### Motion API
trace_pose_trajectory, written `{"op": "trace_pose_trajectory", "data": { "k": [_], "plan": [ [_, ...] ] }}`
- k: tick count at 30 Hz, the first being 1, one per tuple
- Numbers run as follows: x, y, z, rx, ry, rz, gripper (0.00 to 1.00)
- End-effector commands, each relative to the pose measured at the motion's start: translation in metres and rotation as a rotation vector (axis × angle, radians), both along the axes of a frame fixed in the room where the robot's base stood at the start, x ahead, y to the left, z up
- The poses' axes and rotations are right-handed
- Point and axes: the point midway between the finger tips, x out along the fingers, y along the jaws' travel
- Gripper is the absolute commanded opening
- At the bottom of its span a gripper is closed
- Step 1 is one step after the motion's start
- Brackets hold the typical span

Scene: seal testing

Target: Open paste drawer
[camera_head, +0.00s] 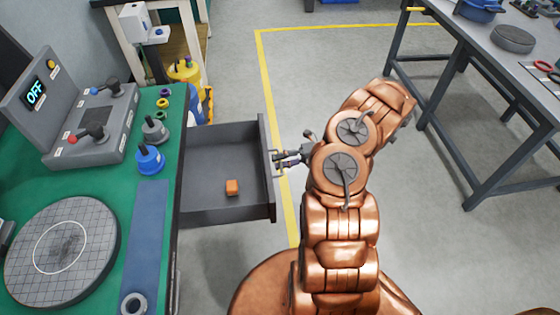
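The drawer (193,209) is grey and stands pulled out from the side of the green-topped bench. My gripper (279,160) is at the handle (275,168) on the outer face of the drawer front. Its fingers look to be around or against the handle, but they are small and partly merge with it, so I cannot tell if they are closed. My copper-coloured arm reaches up from the bottom right of the drawer.
The green bench (150,112) holds a control box (95,125) reading OFF, a round gridded plate (65,250), a blue-based knob (149,158) and small rings. A grey table (490,75) stands at the right. The floor between is clear, with yellow lines.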

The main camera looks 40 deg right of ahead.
Motion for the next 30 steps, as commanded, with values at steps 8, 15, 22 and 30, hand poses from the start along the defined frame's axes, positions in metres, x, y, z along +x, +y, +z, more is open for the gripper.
{"op": "trace_pose_trajectory", "data": {
  "k": [8,15,22,30],
  "plan": [
    [-0.020,-0.039,0.008,-0.003,0.000,-0.003,0.37],
    [-0.039,-0.078,0.017,-0.006,0.001,-0.002,0.37],
    [-0.049,-0.096,0.022,-0.002,0.001,-0.001,0.37],
    [-0.052,-0.101,0.024,-0.002,0.001,0.000,0.37]
  ]
}}
